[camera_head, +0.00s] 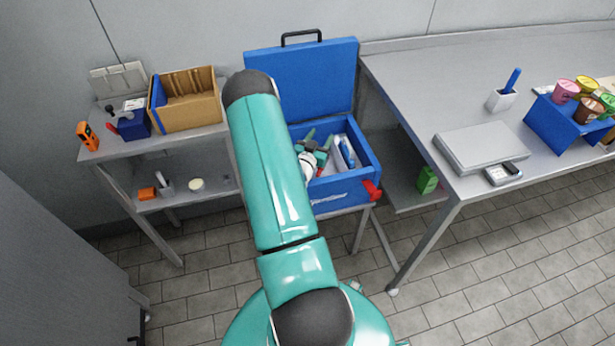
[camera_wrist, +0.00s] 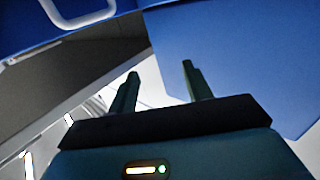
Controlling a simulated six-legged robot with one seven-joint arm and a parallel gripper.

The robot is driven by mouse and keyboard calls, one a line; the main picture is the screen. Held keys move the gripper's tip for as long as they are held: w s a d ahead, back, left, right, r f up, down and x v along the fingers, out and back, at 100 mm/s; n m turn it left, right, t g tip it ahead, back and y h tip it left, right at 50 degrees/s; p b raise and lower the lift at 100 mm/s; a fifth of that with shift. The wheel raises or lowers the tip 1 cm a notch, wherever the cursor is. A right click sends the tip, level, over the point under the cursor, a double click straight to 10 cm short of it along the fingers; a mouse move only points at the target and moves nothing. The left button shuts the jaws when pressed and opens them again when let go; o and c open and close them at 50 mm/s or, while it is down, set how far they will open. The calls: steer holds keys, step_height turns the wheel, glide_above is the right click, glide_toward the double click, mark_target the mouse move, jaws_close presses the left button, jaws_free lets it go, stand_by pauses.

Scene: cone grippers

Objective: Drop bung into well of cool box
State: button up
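The blue cool box (camera_head: 348,188) stands on a low shelf in the head view, its lid (camera_head: 300,80) raised behind it. My gripper (camera_head: 319,136) is over the open box. In the wrist view, my gripper's two fingers (camera_wrist: 157,82) are apart, with nothing visible between them. Blue surfaces and a pale area lie beyond them. A red part (camera_head: 372,190) sits at the box's right front corner; I cannot tell whether it is the bung. A small red patch (camera_head: 322,170) shows just below my gripper inside the box, too small to identify. My arm hides the box's left part.
White and blue items (camera_head: 345,152) lie in the box's right side. A steel bench (camera_head: 410,90) stands right, with a scale (camera_head: 480,148) and blue rack (camera_head: 555,124). A shelf at left holds a cardboard box (camera_head: 187,108) and an orange device (camera_head: 88,134). The tiled floor in front is clear.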

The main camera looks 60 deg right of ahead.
steer(key=shift+r, duration=0.1)
steer(key=s+a+r, duration=0.3)
steer(key=a+r, duration=0.3)
steer(key=s+a+r, duration=0.3)
steer(key=a+r, duration=0.3)
steer(key=shift+s+a+r, duration=0.25)
steer(key=shift+r, duration=0.15)
stand_by(0.3)
